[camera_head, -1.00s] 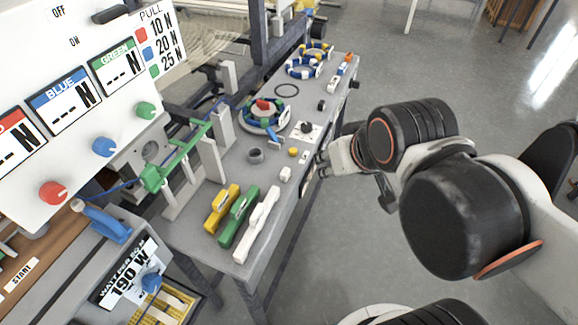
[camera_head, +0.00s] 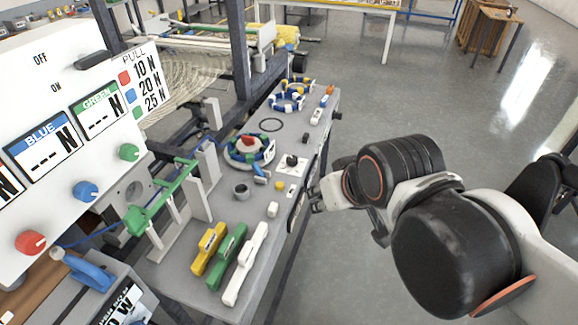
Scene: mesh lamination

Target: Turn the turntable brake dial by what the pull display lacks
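The turntable (camera_head: 262,164), with blue, green and white blocks and a red piece on it, sits mid-bench. A black dial (camera_head: 291,160) on a white plate (camera_head: 288,171) stands just right of it, likely the brake dial; its setting is too small to read. The pull display panel (camera_head: 60,75) is at left; its blue readout (camera_head: 46,145) and green readout (camera_head: 99,113) show dashes with N. The pull list (camera_head: 139,77) reads 10 N red, 20 N blue, 25 N green. My gripper (camera_head: 314,199) is by the bench's right edge, apart from the dial; its finger opening is unclear.
Yellow (camera_head: 208,248), green (camera_head: 226,254) and white (camera_head: 244,266) tools lie at the bench's near end. A green-topped stand (camera_head: 160,203) is left of them. Several ring assemblies (camera_head: 287,102) lie at the far end.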

